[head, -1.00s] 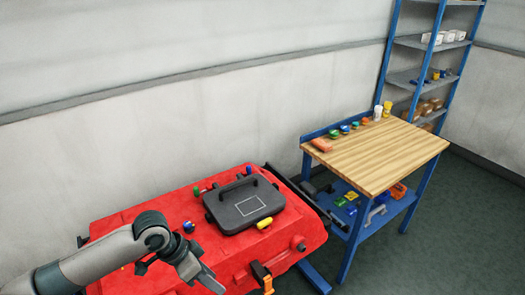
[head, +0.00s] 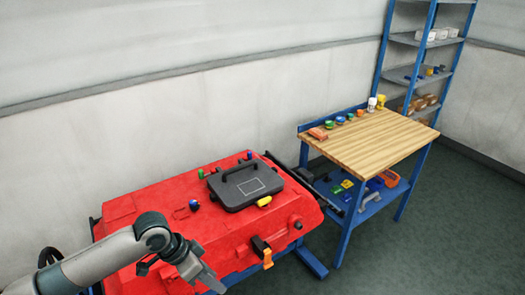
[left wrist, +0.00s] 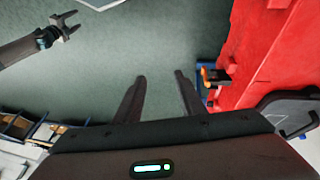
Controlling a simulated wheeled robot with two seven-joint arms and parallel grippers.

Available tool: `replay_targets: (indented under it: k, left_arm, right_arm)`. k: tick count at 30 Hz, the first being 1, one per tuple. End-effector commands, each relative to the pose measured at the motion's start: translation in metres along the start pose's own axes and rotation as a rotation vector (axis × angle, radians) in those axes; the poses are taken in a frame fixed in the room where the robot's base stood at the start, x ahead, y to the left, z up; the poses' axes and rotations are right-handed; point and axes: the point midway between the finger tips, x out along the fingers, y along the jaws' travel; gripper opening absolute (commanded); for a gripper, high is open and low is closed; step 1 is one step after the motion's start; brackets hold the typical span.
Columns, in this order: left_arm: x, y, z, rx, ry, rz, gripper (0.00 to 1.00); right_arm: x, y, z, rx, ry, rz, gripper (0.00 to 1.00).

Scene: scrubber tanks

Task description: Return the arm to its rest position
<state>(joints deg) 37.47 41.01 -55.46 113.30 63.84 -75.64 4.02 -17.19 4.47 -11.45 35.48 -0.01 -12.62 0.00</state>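My left arm comes in from the lower left in the head view. Its gripper (head: 208,278) hangs in front of the red scrubber tank (head: 150,215). In the left wrist view its two dark fingers (left wrist: 161,88) stand apart with only green floor between them, so it is open and empty. The red tank (left wrist: 265,50) is to the right of the fingers there, apart from them. My right gripper (left wrist: 68,26) shows at the upper left of the left wrist view, its fingers apart and empty. It is not in the head view.
A black lid with a handle (head: 245,187) sits on the tank. An orange latch (head: 267,259) hangs on its front. A wood-topped workbench (head: 370,145) with small coloured parts stands to the right, and a blue shelf rack (head: 425,75) behind it. Floor at the right is clear.

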Motion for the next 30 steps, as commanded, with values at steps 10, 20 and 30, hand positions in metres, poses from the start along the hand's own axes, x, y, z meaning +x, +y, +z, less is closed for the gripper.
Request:
replay_targets:
  k: [10,20,30]
  left_arm:
    - [0.04,-0.029,-0.002,-0.077,0.062,-0.035,0.36]
    - [0.117,-0.083,0.016,-0.224,0.151,-0.116,0.36]
    - [0.256,-0.146,0.121,-0.449,0.194,-0.271,0.36]
  right_arm:
    - [0.013,0.004,-0.001,-0.001,0.002,0.004,0.57]
    - [0.035,0.004,0.002,-0.001,0.002,0.004,0.57]
    - [0.07,0.002,0.007,-0.001,0.0,0.003,0.57]
